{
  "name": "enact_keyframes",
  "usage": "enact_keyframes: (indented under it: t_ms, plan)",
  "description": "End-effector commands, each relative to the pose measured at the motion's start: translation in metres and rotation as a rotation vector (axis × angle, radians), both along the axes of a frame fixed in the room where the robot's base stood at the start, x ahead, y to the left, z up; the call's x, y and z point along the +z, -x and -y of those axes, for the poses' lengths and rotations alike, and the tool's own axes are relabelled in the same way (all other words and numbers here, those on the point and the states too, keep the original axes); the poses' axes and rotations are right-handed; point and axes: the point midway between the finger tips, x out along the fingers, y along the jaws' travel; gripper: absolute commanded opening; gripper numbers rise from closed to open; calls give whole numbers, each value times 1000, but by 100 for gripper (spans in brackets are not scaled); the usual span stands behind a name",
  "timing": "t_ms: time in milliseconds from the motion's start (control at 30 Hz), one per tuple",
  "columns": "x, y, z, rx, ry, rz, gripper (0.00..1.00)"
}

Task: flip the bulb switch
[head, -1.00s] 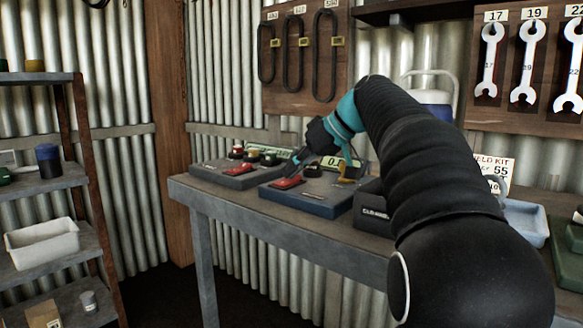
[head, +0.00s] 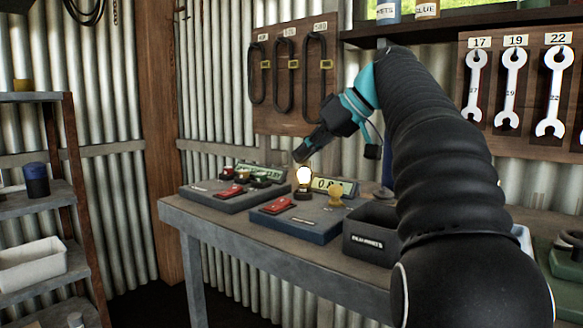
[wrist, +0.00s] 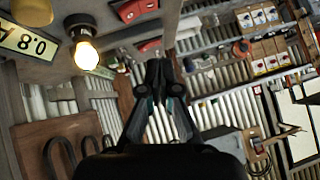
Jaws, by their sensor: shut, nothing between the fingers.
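A blue-grey board (head: 318,228) on the bench carries a red rocker switch (head: 278,205), a glowing bulb (head: 304,177) in a dark socket, a yellowish knob-like part (head: 335,197) and a pale meter (head: 345,187). In the wrist view the bulb (wrist: 86,55) is lit, the meter (wrist: 28,42) reads 0.8 A, and part of a red switch (wrist: 135,9) shows at the top edge. My gripper (head: 301,155) is shut and empty, raised above the board near the bulb, not touching the switch. Its closed fingers (wrist: 162,82) show in the wrist view.
A second board (head: 230,198) with a red switch and several small parts lies to the left. A dark open bin (head: 372,240) stands close on the right. Wrenches (head: 512,88) hang on the back wall. There is free air above the boards.

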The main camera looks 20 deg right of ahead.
Motion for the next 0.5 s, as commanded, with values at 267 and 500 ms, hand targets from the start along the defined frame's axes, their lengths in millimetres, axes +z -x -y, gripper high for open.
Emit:
enact_keyframes:
  t_ms: [267,500]
  plan:
    - [15,13,9,-1,0,-1,0]
    - [16,13,9,0,-1,-1,0]
